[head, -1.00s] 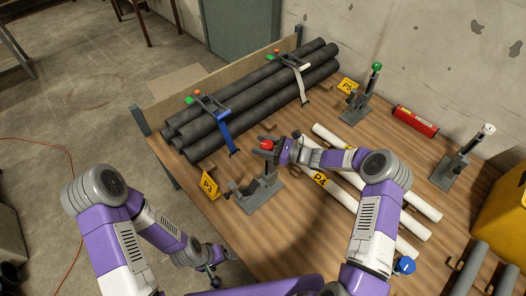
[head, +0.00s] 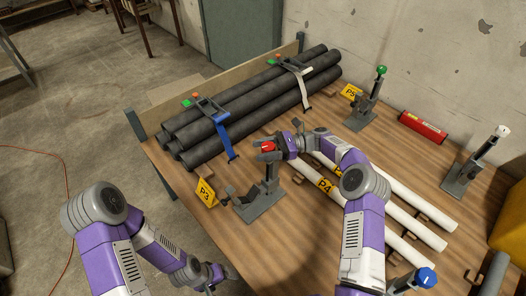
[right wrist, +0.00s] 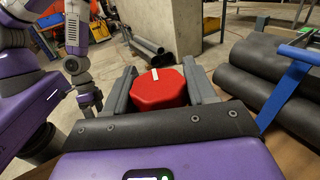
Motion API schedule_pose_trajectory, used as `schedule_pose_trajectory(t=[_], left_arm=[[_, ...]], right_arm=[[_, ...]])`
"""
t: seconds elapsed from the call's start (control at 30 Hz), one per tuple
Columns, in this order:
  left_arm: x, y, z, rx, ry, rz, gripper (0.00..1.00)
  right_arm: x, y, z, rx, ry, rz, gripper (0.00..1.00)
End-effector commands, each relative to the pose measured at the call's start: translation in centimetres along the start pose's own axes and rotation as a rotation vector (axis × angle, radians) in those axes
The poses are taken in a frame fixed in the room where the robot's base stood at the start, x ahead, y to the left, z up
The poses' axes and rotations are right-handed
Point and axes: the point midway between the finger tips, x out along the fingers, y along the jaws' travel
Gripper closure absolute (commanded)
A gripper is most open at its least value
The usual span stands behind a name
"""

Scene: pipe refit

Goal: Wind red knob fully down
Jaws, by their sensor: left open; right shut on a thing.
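The red knob (head: 268,147) sits on top of a grey clamp stand (head: 262,196) on the wooden table. My right gripper (head: 268,149) is shut on the red knob, coming in from the right. In the right wrist view the knob (right wrist: 158,90) is a red octagonal piece with a small white mark on its top, between the two grey fingers. My left gripper (head: 216,278) is open and empty, low beside the table's near edge. Most of the screw under the knob is hidden by the gripper.
Dark pipes (head: 250,100), strapped with a blue strap (head: 222,134) and a white strap (head: 302,84), lie behind the stand. A yellow P3 sign (head: 206,192) stands left of it. White pipes (head: 410,200) lie right. Stands with green (head: 381,70) and white knobs (head: 501,131) are farther back.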

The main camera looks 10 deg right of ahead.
Motion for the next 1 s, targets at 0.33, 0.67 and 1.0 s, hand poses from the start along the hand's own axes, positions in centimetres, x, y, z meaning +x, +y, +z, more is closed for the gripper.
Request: schedule_pose_trajectory(t=[0.33, 0.67, 1.0], left_arm=[[0.0, 0.0, 0.0, 0.000, 0.000, 0.000, 0.16], [0.0, 0.0, 0.0, 0.000, 0.000, 0.000, 0.16], [-0.4, 0.2, 0.0, 0.000, 0.000, 0.000, 0.16]], right_arm=[[0.1, 0.0, 0.2, 0.000, -0.005, 0.005, 0.75], [0.1, 0.0, 0.1, -0.001, -0.003, 0.003, 0.24], [-2.4, -0.1, 0.1, -0.003, -0.002, -0.001, 0.24]])
